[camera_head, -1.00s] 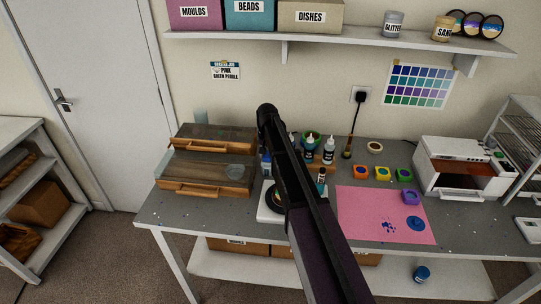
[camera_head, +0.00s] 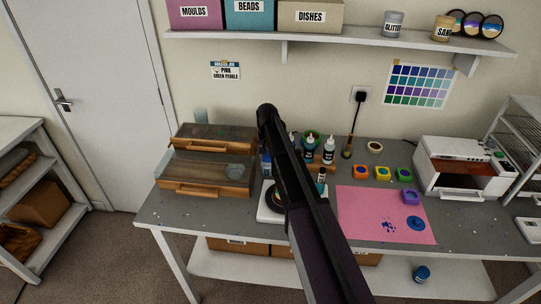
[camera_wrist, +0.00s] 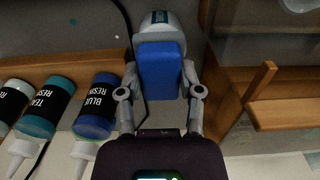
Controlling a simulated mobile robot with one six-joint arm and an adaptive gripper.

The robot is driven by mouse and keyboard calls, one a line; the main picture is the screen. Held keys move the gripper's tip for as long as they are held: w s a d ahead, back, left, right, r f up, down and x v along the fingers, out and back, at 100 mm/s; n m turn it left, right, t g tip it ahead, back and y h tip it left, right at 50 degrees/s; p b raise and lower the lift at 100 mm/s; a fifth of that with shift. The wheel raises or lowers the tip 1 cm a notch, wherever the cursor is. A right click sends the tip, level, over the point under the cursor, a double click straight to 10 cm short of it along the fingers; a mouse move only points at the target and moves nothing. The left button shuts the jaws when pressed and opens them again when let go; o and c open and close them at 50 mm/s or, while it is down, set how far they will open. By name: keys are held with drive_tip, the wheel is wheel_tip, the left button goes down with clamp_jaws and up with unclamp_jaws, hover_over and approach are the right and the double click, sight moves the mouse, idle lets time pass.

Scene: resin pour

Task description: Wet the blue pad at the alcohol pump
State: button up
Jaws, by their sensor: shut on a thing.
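In the wrist view my gripper (camera_wrist: 160,84) is shut on the blue pad (camera_wrist: 161,62), one finger on each side of it. A pale grey rounded thing with a dark label (camera_wrist: 160,19) shows just beyond the pad. It may be the alcohol pump; its label is too small to read. The pad overlaps it in the picture, and I cannot tell whether they touch. In the head view my own arm crosses the middle of the bench and hides the gripper, the pad and whatever is right there.
The bottles labelled blue resin (camera_wrist: 97,105) and teal resin (camera_wrist: 46,106) are left of my gripper in the wrist view. Wooden boxes (camera_head: 207,190) stand on the bench's left. A pink mat (camera_head: 365,207), several coloured blocks and a white machine (camera_head: 462,160) are right.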

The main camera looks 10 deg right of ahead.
sight(268, 154)
drive_tip(key=shift+r+p, duration=3.5)
drive_tip(key=shift+p, duration=0.05)
drive_tip(key=shift+f, duration=0.1)
drive_tip(key=f+b, duration=0.3)
drive_tip(key=shift+w+f+b, duration=0.2)
drive_tip(key=shift+b, duration=0.15)
